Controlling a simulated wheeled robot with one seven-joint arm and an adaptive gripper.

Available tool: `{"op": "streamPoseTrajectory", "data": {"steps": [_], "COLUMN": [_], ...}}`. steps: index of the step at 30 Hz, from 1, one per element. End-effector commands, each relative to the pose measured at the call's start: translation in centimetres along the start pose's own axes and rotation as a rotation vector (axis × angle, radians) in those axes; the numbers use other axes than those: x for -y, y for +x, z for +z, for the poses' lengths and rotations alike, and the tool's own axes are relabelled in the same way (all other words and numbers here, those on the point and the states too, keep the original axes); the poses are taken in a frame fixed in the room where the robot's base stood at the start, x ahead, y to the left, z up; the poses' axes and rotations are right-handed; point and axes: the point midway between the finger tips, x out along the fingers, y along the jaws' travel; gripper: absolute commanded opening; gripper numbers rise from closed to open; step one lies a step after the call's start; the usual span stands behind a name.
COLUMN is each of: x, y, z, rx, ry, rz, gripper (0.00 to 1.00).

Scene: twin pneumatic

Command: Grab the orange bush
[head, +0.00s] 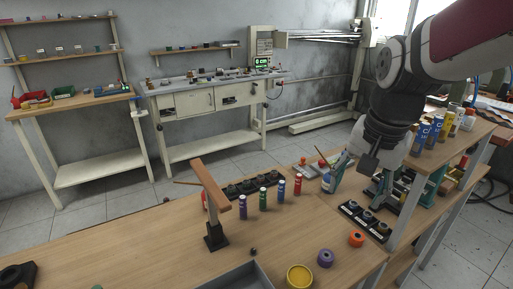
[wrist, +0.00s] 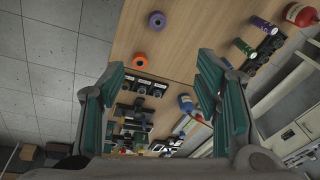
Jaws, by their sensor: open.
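The orange bush (head: 356,238) is a short ring lying on the wooden table near its right front edge. It also shows in the wrist view (wrist: 140,60), between the fingers in the picture and left of centre, beyond the fingertips. My gripper (head: 376,188) hangs behind the orange bush in the head view, over the right part of the table. In the wrist view my gripper (wrist: 160,68) has its two teal-padded fingers wide apart with nothing between them. The bush is apart from both fingers.
A black holder with dark round parts (head: 366,218) lies just behind the orange bush. A post with a wooden arm (head: 213,200) and several coloured cylinders (head: 263,198) stand left. A grey tray (head: 238,278) sits in front.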

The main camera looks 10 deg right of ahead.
Motion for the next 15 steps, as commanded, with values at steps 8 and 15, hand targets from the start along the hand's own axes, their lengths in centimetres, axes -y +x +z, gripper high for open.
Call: {"op": "streamPoseTrajectory", "data": {"steps": [8,15], "x": [-1.6,-3.5], "y": [9.8,14.5], "z": [-8.9,-12.2], "rx": [0.077,0.093], "ry": [0.515,0.748], "rz": [0.118,0.178], "gripper": [0.57,0.57]}}
